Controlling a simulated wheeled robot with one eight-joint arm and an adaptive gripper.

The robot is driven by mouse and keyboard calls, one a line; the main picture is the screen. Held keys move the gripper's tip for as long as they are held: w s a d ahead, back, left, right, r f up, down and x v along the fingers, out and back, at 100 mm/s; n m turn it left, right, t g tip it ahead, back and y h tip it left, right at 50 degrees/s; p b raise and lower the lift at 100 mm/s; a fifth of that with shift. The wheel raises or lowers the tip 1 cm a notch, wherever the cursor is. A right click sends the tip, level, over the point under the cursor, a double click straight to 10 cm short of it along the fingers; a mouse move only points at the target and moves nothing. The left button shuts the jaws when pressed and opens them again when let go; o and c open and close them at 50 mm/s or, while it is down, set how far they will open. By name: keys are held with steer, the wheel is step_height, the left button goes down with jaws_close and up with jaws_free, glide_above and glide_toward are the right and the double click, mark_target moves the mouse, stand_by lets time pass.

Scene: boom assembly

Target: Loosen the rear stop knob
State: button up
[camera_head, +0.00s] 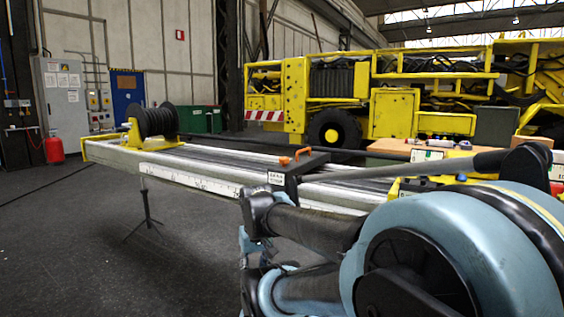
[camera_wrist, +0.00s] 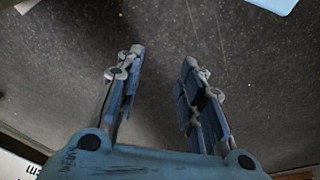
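A black clamp block (camera_head: 290,172) straddles the grey boom (camera_head: 215,165) and carries a small white label too small to read. An orange knob (camera_head: 302,153) with an orange piece beside it sits on top of the block; I take this as the stop knob. In the wrist view my gripper (camera_wrist: 162,57) is open and empty, its two fingers apart over dark floor. The knob does not show in the wrist view. In the head view my arm fills the lower right, and the gripper's fingers are hard to make out there.
A white scale strip (camera_head: 205,185) runs along the boom's near side. A black cable reel (camera_head: 153,122) stands on the boom's far left end. A thin tripod stand (camera_head: 147,213) is below it. Yellow machinery (camera_head: 395,100) stands behind. Floor at left is clear.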

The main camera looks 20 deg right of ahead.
steer(key=o, duration=0.4)
steer(key=shift+s+r, duration=0.3)
steer(key=shift+s, duration=0.05)
steer(key=shift+c, duration=0.2)
steer(key=w+d+r+n+g+h, duration=0.1)
steer(key=w+d+r+n+h, duration=0.4)
steer(key=w+d+r, duration=0.35)
steer(key=n+g+h, duration=0.3)
steer(key=n+h, duration=0.8)
steer(key=h, duration=0.2)
glide_toward(284, 158)
steer(key=d, duration=0.6)
steer(key=s+d, duration=0.1)
steer(key=d, duration=0.3)
steer(key=shift+f, duration=0.1)
steer(key=c, duration=1)
